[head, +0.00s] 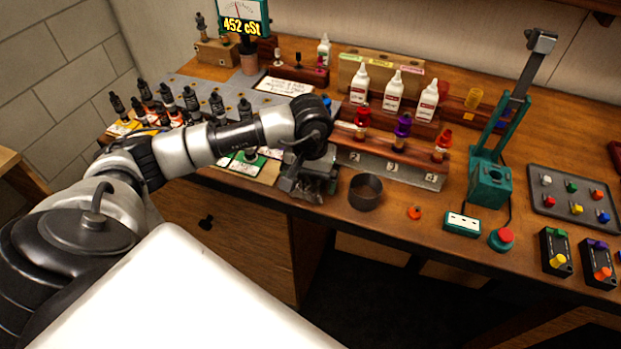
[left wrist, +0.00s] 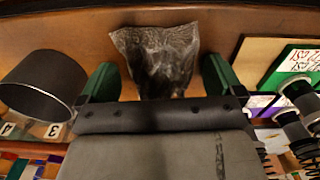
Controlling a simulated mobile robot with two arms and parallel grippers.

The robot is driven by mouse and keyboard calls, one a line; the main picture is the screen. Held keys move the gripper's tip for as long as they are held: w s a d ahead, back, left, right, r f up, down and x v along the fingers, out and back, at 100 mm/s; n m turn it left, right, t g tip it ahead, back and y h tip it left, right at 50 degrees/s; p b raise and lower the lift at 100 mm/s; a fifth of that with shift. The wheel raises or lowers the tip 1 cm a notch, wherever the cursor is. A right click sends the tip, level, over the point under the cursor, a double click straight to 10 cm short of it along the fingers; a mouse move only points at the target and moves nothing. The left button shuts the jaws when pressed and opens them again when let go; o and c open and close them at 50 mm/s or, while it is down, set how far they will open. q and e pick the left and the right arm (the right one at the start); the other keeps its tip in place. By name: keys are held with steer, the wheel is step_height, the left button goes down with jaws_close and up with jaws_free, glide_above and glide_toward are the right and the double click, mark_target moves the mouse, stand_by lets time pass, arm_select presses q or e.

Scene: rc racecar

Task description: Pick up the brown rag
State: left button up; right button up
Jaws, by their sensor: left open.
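The brown rag (left wrist: 155,50) shows in the left wrist view as a crumpled, dark grey-brown patterned cloth on the wooden bench top. My left gripper (left wrist: 160,78) is open, with one green finger on each side of the rag's lower part. I cannot tell whether the fingers touch it. In the head view my left gripper (head: 308,188) is low at the front edge of the bench, and the arm and gripper hide most of the rag there. My right gripper is in neither view.
A dark round cup (head: 366,193) stands close to the right of my left gripper; it also shows in the left wrist view (left wrist: 42,85). Cards (head: 246,163) lie to the left. A rack of bottles (head: 393,150) stands behind. An orange cap (head: 414,212) lies farther right.

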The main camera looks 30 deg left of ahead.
arm_select(q)
steer(key=shift+c, duration=0.2)
steer(key=c, duration=1)
steer(key=shift+o, duration=0.2)
